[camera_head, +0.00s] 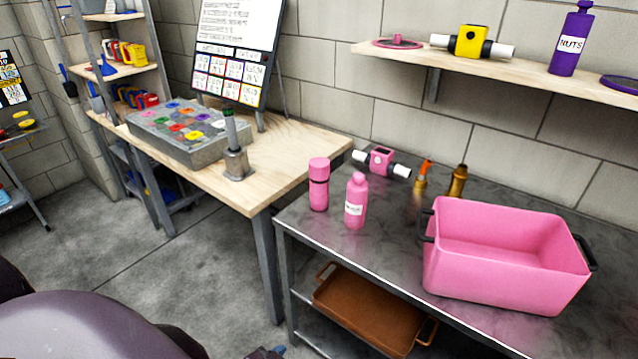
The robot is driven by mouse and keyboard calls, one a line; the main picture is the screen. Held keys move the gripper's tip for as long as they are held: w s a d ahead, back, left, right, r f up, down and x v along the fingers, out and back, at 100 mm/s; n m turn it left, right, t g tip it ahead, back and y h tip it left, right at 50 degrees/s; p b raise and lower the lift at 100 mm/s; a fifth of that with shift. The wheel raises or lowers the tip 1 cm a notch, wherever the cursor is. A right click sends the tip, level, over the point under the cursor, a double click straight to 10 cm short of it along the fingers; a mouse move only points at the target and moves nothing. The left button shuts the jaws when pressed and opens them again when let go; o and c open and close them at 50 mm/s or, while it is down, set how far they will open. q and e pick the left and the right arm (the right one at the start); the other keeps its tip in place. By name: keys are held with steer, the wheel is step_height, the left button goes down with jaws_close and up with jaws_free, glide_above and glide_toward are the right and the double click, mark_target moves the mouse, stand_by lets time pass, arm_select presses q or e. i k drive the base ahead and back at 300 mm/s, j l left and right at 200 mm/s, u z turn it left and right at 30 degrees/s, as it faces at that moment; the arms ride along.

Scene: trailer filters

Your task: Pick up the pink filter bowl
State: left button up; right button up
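I cannot make out either gripper. Rounded dark parts at the lower left seem to be mine. A small bluish piece at the bottom edge is cut off and unclear.
A large pink bin (505,285) with black handles fills the table's right. Two brass-coloured fittings (457,182) (421,176) stand behind. A brown tray (365,312) lies on the lower shelf. A wooden table (285,160) adjoins at left; a wall shelf (540,75) hangs above. Floor in front is clear.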

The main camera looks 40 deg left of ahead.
mark_target(319, 190)
steer(key=i+j, duration=0.1)
steer(key=j, duration=1.05)
steer(key=i+j, duration=0.1)
steer(key=j, duration=1)
steer(key=i+j+z, duration=0.1)
steer(key=j, duration=1.05)
